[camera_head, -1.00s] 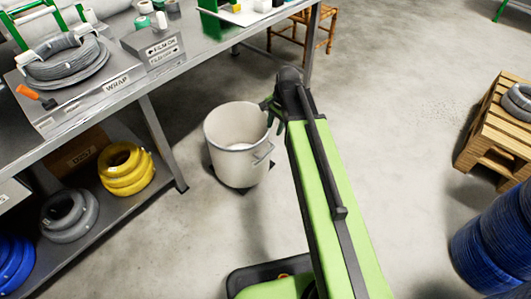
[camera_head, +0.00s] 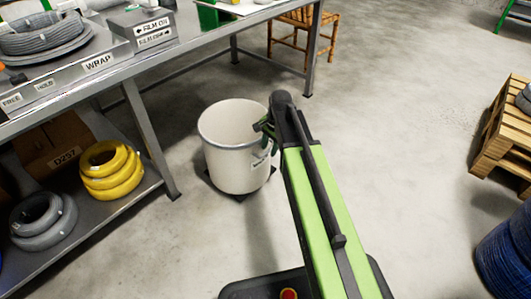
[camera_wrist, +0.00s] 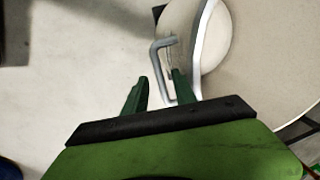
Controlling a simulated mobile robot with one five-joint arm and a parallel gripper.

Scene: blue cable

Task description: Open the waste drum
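The waste drum (camera_head: 225,165) is a cream, round drum standing upright on the floor beside the bench. In the wrist view, the drum's cream surface (camera_wrist: 265,50) fills the right, with a silver rim band. A grey bent handle (camera_wrist: 157,65) sticks out from its side. My gripper (camera_head: 262,128) is at the drum's right side, near the rim. In the wrist view, my gripper (camera_wrist: 160,88) is open, with the handle's rod between its green fingers. Contact cannot be told.
A grey metal bench (camera_head: 150,60) stands at left, its leg close to the drum. Its lower shelf holds yellow coils (camera_head: 110,172) and grey coils (camera_head: 43,220). A wooden chair (camera_head: 300,38) is behind. A pallet stack (camera_head: 505,135) and blue cable (camera_head: 508,250) stand at right. Open floor lies between.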

